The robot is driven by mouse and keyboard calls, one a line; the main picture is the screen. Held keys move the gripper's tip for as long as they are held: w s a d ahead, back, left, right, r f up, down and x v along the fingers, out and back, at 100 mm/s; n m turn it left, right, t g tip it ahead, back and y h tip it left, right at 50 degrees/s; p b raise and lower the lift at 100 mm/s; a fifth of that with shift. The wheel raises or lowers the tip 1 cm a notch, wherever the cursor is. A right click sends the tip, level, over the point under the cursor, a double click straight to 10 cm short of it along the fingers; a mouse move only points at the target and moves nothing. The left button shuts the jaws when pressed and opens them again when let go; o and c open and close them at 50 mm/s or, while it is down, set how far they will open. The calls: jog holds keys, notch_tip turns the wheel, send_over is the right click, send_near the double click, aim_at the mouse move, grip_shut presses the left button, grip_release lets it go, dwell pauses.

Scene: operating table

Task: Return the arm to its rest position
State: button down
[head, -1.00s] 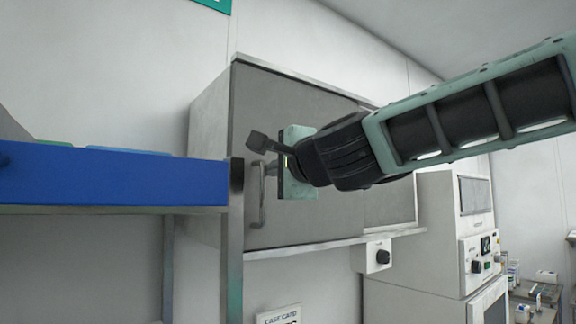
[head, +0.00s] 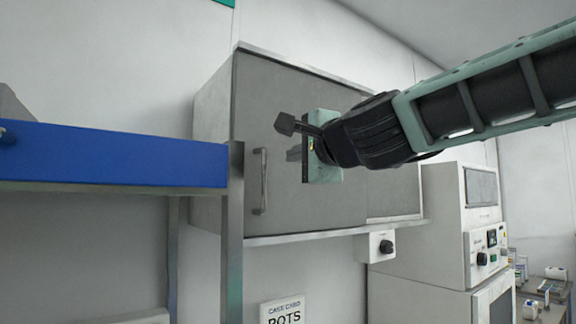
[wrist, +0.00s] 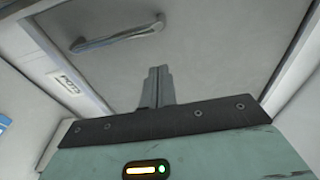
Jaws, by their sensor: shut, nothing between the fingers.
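My gripper (head: 293,154) is in front of the grey cabinet door (head: 330,105), to the right of its vertical metal handle (head: 260,181). In the head view its fingers are small and partly hidden behind its green housing. In the wrist view the two grey fingers (wrist: 157,86) are pressed together with nothing between them. The cabinet handle also shows in the wrist view (wrist: 117,34), beyond the fingers and apart from them. The door looks closed. My arm reaches in from the upper right, stretched out.
A blue-edged shelf (head: 110,155) on a metal post (head: 233,235) stands at left, close to the cabinet. A white machine (head: 450,220) with a knob and display stands at lower right. A sign (head: 283,311) is below the cabinet.

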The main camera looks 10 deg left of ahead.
jog(key=b+v, duration=0.2)
jog(key=v, duration=0.4)
jog(key=shift+s+d, duration=0.15)
jog(key=shift+d, duration=0.3)
jog(key=shift+f, duration=0.1)
